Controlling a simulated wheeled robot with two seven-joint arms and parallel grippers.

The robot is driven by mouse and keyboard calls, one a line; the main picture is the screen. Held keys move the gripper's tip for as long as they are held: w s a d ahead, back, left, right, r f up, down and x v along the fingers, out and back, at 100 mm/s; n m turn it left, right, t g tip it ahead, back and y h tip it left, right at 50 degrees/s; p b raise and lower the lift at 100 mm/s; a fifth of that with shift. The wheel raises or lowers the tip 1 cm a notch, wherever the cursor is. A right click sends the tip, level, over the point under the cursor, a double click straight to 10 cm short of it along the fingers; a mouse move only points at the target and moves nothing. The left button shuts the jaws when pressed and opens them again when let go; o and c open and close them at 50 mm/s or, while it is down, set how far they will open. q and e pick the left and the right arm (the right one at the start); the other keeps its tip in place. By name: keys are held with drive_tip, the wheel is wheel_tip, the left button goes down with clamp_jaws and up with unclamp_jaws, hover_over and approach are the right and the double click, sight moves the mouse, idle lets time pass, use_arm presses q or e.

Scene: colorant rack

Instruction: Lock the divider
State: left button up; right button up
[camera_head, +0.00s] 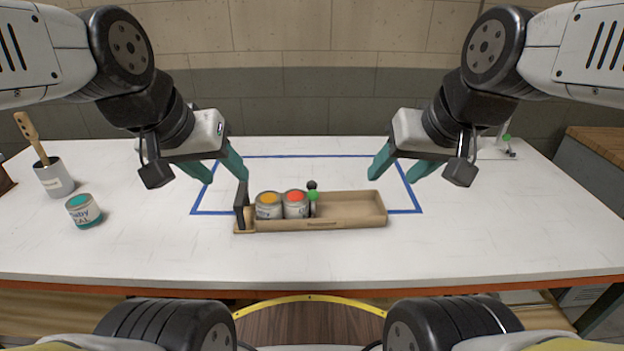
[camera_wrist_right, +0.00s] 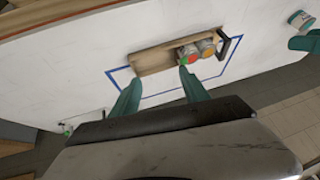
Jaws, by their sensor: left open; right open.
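A green knob (camera_head: 313,197) and a small black knob (camera_head: 311,185) are just right of the red can, likely on the divider, which is mostly hidden.
A teal-topped can (camera_head: 83,210) and a grey pot (camera_head: 54,178) with a wooden-handled tool (camera_head: 31,138) stand at the table's left. A small stand with a green part (camera_head: 506,143) is at the back right. The table's right and front are clear.

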drive_tip(key=shift+w, duration=0.1)
drive_tip(key=shift+c, duration=0.2)
drive_tip(key=n+g+h, duration=0.1)
drive_tip(key=n+g, duration=0.7)
drive_tip(key=n, duration=0.3)
hover_over(312, 195)
drive_tip(key=w+d, duration=0.1)
drive_tip(key=w, duration=0.2)
drive_tip(key=f, duration=1.3)
drive_tip(key=shift+s, duration=0.2)
drive_tip(key=f, duration=0.2)
drive_tip(key=s+f, duration=0.1)
drive_tip(key=f, duration=0.2)
drive_tip(key=a+f, duration=0.1)
drive_tip(key=f, duration=0.1)
drive_tip(key=shift+s+f, duration=0.15)
drive_tip(key=shift+f, duration=0.25)
clamp_jaws()
